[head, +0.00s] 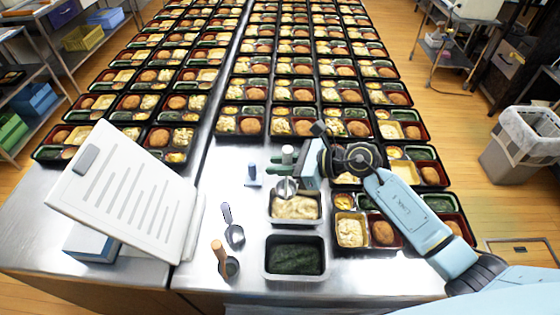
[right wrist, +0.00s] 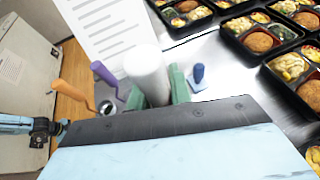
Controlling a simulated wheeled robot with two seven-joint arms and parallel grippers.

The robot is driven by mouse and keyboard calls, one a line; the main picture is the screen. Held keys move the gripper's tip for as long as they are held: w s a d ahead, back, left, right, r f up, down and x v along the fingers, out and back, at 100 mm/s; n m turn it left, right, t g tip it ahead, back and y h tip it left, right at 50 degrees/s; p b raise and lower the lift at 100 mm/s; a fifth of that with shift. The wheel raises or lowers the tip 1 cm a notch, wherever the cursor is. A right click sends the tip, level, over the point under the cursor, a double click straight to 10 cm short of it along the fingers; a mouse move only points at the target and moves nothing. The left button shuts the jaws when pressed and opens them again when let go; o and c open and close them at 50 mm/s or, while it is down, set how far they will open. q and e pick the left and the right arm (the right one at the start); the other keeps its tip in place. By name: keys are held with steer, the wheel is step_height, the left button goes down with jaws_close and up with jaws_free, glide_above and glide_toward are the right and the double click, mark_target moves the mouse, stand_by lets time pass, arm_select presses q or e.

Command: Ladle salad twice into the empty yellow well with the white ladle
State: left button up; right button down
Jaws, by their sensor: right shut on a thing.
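My right gripper (head: 287,163) has green fingers shut on the upright handle of the white ladle (head: 287,150). The ladle's metal bowl (head: 287,187) is at the back part of the salad tub (head: 272,218), over or in the pale salad (head: 297,207); I cannot tell how deep. In the right wrist view the white handle (right wrist: 147,75) stands between the green fingers (right wrist: 180,84), and the bowl is hidden. A bento tray with a seemingly empty yellow well (head: 402,169) is at the right, partly hidden by my right arm. My left gripper is not in view.
A tub of dark greens (head: 295,275) stands in front of the salad tub. Purple-handled (head: 228,213) and orange-handled (head: 219,252) ladles stand to the left, with a blue-handled tool (head: 252,172) behind. A white sheet board (head: 125,190) fills the left. Filled bento trays crowd the back.

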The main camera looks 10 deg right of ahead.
mark_target(280, 188)
step_height(280, 188, down, 8)
steer(key=b, duration=0.6)
steer(key=shift+f+b, duration=0.1)
steer(key=shift+b, duration=0.25)
steer(key=shift+r, duration=0.2)
stand_by(0.6)
step_height(280, 188, up, 9)
steer(key=p, duration=0.8)
steer(key=shift+f, duration=0.1)
